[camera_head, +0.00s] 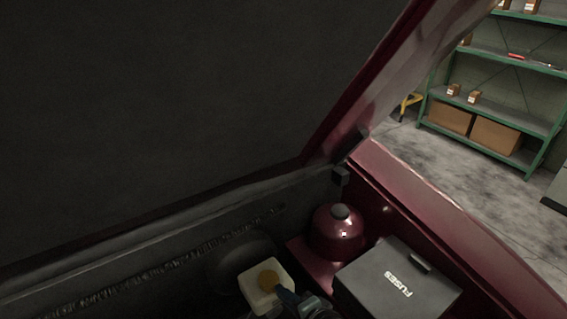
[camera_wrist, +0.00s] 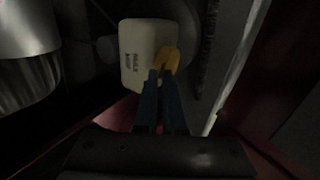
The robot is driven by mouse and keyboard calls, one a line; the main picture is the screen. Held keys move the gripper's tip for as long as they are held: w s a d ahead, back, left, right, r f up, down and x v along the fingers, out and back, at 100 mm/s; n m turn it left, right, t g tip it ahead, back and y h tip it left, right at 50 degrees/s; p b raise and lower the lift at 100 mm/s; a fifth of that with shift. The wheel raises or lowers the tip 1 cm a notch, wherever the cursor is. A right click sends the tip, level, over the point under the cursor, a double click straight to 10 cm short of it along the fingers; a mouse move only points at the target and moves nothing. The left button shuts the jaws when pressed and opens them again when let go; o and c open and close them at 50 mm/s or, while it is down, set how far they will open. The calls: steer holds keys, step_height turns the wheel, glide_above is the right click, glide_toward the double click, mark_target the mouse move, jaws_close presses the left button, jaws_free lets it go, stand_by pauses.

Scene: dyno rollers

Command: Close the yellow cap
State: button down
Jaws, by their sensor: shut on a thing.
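In the wrist view the yellow cap (camera_wrist: 169,58) shows at the right side of the white reservoir (camera_wrist: 136,42), which bears small dark print. My gripper (camera_wrist: 163,72) has two blue fingers shut on the yellow cap, with their tips at its near edge. In the head view my gripper (camera_head: 284,294) is just right of the cap and partly cut off by the bottom edge. Whether the cap is seated cannot be told.
A dark fuse box (camera_head: 398,284) stands right of my gripper. A red dome (camera_head: 337,232) with a dark top is behind it. The raised hood (camera_head: 150,110) hangs over the bay. A green shelf (camera_head: 500,80) stands far off. A metal cylinder (camera_wrist: 27,60) is left in the wrist view.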

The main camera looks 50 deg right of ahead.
steer(key=shift+s+a+f, duration=0.1)
steer(key=shift+s+f, duration=0.1)
steer(key=shift+f, duration=0.3)
steer(key=shift+s+a+f, duration=0.1)
steer(key=shift+s+f, duration=0.05)
steer(key=shift+f, duration=0.3)
steer(key=c, duration=1)
jaws_free()
steer(key=shift+c, duration=0.2)
steer(key=shift+w, duration=0.1)
steer(key=v, duration=1.3)
steer(key=shift+d+r, duration=0.25)
steer(key=shift+r, duration=0.15)
steer(key=shift+w, duration=0.15)
